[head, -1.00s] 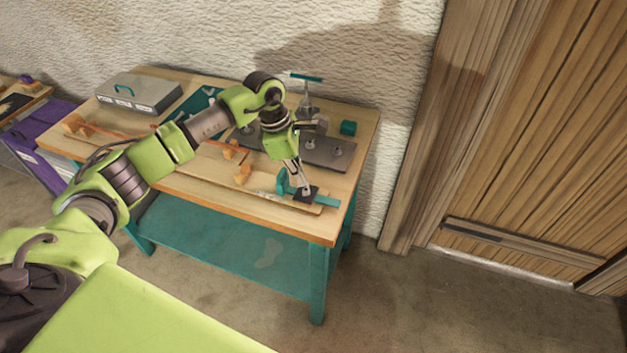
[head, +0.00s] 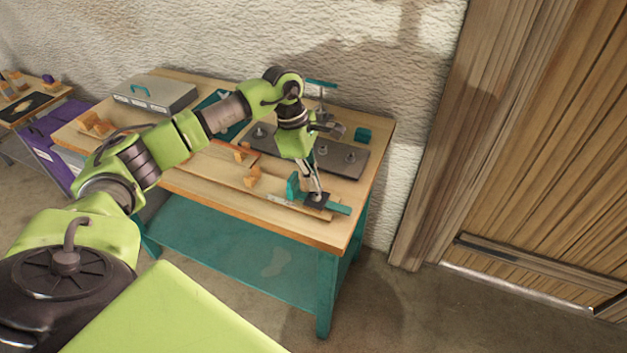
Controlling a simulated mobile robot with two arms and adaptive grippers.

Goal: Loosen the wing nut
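My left gripper (head: 314,187) reaches down over the right front part of the workbench (head: 250,223). Its fingertips are at a small dark block (head: 318,201) beside an upright teal piece (head: 293,186) and a flat teal bar (head: 340,208). I cannot make out the wing nut; it is too small or hidden by the fingers. Whether the fingers are apart or closed on something is too small to tell. My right gripper is not in view.
A grey plate with knobs (head: 340,160) and a teal-handled press (head: 321,84) stand behind the gripper. Orange blocks (head: 252,176) sit left of it. A grey case (head: 155,92) is at the back left. A wooden door (head: 540,170) is at right; floor in front is clear.

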